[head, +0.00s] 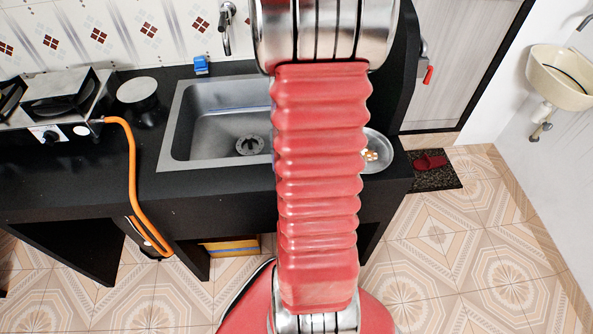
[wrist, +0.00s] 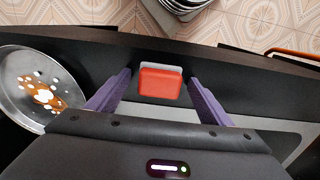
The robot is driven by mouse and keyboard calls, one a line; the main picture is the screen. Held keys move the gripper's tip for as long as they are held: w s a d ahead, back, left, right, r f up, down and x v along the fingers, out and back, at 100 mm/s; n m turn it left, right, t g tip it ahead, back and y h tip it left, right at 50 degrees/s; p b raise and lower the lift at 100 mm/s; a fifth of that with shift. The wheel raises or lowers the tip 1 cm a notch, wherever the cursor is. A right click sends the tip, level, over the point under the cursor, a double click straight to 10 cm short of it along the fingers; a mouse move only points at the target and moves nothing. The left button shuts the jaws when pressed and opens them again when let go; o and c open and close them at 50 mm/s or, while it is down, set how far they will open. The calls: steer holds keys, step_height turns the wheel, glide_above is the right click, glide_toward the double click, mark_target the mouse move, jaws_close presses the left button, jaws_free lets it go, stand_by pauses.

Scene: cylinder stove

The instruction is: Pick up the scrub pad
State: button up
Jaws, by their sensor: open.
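In the wrist view, a small red block with a light grey layer along its far edge, which looks like the scrub pad (wrist: 160,83), lies on the black counter (wrist: 110,58). My gripper (wrist: 158,78) is open, with one purple finger on each side of the pad. I cannot tell whether the fingers touch it or how high they are above the counter. In the head view, my red arm hides the pad and the gripper.
A metal plate with food scraps (wrist: 38,90) lies left of the gripper; its edge also shows in the head view (head: 383,164). The sink (head: 215,120) is left of my arm. A blue item (head: 201,65) stands behind it. A stove (head: 60,100) with an orange hose (head: 132,170) is farther left.

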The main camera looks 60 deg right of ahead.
stand_by(0.4)
steer(key=c, duration=1.2)
steer(key=shift+r, duration=0.15)
step_height(320, 180, up, 10)
steer(key=shift+f, duration=0.1)
stand_by(0.4)
